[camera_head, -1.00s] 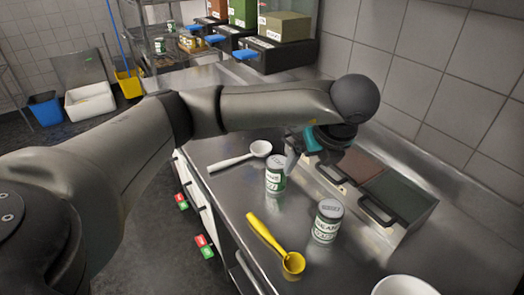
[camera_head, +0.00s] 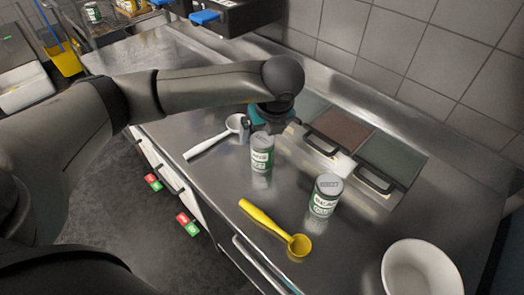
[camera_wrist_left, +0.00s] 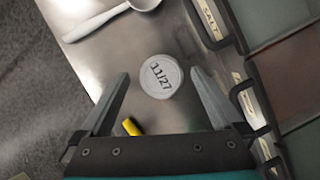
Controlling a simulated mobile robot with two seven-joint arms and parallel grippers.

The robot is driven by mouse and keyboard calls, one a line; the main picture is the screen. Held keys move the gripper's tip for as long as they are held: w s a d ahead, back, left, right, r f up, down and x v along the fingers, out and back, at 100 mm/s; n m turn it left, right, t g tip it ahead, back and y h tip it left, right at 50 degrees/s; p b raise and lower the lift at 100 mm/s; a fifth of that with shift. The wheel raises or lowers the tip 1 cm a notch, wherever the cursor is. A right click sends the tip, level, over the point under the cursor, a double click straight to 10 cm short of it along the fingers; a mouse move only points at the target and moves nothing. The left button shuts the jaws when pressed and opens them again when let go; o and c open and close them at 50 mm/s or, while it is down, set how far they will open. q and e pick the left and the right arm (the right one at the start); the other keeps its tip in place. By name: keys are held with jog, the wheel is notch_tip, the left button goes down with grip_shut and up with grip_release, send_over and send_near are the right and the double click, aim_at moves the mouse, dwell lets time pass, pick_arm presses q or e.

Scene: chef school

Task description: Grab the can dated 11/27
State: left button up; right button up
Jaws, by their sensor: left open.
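A can with a grey lid reading 11/27 (camera_wrist_left: 161,76) stands upright in the left wrist view, seen from above between my open fingers. It appears to be the left of two green-and-white cans in the head view (camera_head: 261,157). My left gripper (camera_head: 268,127) is open and empty, just behind and above that can; its fingers show on both sides of the lid in the wrist view, apart from it. The second can (camera_head: 325,196) stands upright to the right; its lid date is unreadable. My right gripper is not in view.
A white ladle (camera_head: 215,137) lies left of the near can, and a yellow ladle (camera_head: 275,228) lies in front. A white bowl (camera_head: 425,288) stands at lower right. Lidded inset containers (camera_head: 340,130) with black handles line the wall side. Bare steel counter surrounds the cans.

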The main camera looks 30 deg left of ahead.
pick_arm(q)
jog(key=shift+d+x, duration=0.15)
jog(key=shift+x, duration=1.5)
jog(key=shift+d+x, duration=0.15)
jog(key=shift+x, duration=1.45)
jog(key=shift+s, duration=0.2)
grip_shut()
